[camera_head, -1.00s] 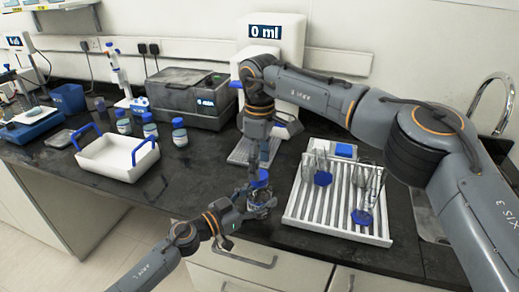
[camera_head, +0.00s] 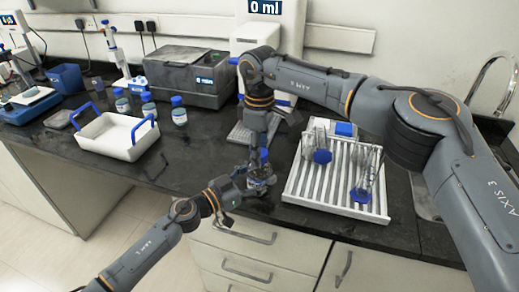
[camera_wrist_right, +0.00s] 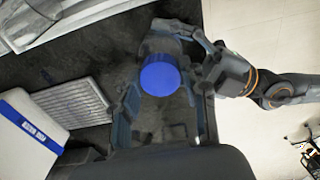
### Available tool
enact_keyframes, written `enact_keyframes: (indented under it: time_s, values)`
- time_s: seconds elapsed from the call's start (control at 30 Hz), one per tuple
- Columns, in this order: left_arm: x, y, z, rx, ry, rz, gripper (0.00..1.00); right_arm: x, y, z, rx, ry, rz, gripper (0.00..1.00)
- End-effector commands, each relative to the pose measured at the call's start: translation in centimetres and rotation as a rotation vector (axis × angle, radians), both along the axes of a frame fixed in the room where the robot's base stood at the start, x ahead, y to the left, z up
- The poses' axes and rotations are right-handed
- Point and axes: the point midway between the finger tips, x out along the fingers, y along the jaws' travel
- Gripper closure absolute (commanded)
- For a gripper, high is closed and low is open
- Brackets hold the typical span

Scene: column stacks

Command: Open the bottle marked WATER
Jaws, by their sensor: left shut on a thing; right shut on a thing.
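A small clear bottle (camera_head: 261,181) is held just above the front of the bench by my left gripper (camera_head: 252,184), which is shut on it. Its label is not readable. Its blue cap (camera_head: 264,157) is at the top, between the fingers of my right gripper (camera_head: 262,150), which points down and is shut on the cap. In the right wrist view, the blue cap (camera_wrist_right: 160,76) sits between the right fingers and hides most of the bottle. My left gripper (camera_wrist_right: 208,65) reaches in from the right there. I cannot tell whether the cap is still seated on the neck.
A white rack (camera_head: 336,180) with blue-based glassware stands close to the right. A white tray with blue handles (camera_head: 117,137) is at the left, near several blue-capped bottles (camera_head: 179,111). A grey machine (camera_head: 187,76) and a dispenser reading 0 ml (camera_head: 264,30) stand behind.

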Motion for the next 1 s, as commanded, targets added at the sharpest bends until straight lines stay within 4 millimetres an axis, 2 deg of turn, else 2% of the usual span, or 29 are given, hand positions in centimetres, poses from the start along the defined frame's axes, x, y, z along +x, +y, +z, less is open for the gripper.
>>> enact_keyframes:
  time_s: [0.17, 1.0]
  values:
    - [-0.04, -0.03, 0.02, 0.001, -0.001, -0.001, 1.00, 0.10, -0.06, 0.01, 0.000, -0.002, 0.257, 0.94]
    - [-0.11, -0.10, 0.02, 0.001, -0.001, -0.004, 1.00, 0.14, 0.06, 0.15, 0.000, -0.003, 2.146, 0.94]
